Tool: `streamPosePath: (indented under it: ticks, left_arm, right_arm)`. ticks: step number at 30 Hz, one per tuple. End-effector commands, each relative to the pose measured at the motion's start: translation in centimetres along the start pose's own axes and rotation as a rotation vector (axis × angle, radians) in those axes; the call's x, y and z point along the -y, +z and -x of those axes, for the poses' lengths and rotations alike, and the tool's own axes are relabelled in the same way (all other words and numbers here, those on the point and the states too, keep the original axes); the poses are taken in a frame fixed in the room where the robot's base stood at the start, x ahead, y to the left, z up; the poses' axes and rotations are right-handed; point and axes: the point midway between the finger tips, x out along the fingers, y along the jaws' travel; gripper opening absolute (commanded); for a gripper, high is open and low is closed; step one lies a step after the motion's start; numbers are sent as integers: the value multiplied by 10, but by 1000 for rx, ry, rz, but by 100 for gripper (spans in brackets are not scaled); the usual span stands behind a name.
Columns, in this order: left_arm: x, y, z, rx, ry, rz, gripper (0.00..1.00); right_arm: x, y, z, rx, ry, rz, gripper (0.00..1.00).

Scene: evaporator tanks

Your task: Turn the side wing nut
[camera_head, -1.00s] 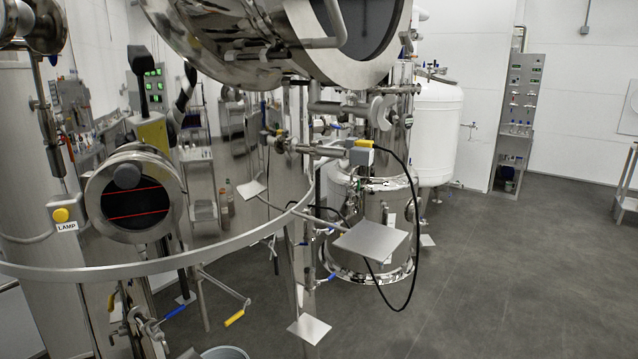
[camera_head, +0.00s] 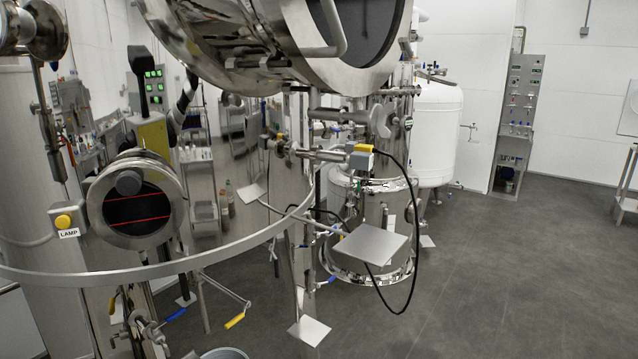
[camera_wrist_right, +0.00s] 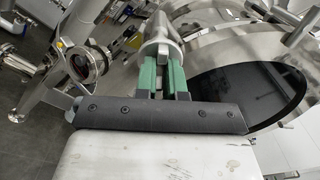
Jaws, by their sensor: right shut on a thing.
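My right gripper (camera_wrist_right: 160,68) shows in the right wrist view with two green fingers. It is shut on a silver-grey metal piece, the wing nut (camera_wrist_right: 156,42), whose rounded end points away from me. The fingers hide part of it. The wing nut sits beside the large round manway with dark glass (camera_wrist_right: 255,85). In the head view the same kind of large dark glass (camera_head: 362,32) is at the top. A grey winged part (camera_head: 380,121) shows below it; I cannot tell whether it is a wing nut. Neither gripper shows in the head view.
A small round sight glass (camera_head: 140,207) and a yellow lamp button (camera_head: 63,221) are at the left. A curved metal rail (camera_head: 130,272) crosses the front. Floor (camera_head: 500,270) is clear at right.

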Motion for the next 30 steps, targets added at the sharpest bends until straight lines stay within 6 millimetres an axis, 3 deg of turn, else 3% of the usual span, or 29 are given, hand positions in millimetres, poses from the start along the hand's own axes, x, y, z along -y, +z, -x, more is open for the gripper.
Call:
streamPosePath:
  ticks: [4,13,19,30]
  left_arm:
    - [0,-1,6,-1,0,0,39]
    - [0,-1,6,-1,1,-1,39]
    - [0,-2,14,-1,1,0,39]
    - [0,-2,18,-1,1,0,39]
  right_arm:
    - [0,0,-1,-2,4,118,0]
    - [0,-1,-1,-3,3,144,0]
    - [0,0,-1,-2,4,304,0]
    - [0,0,-1,-3,4,379,0]
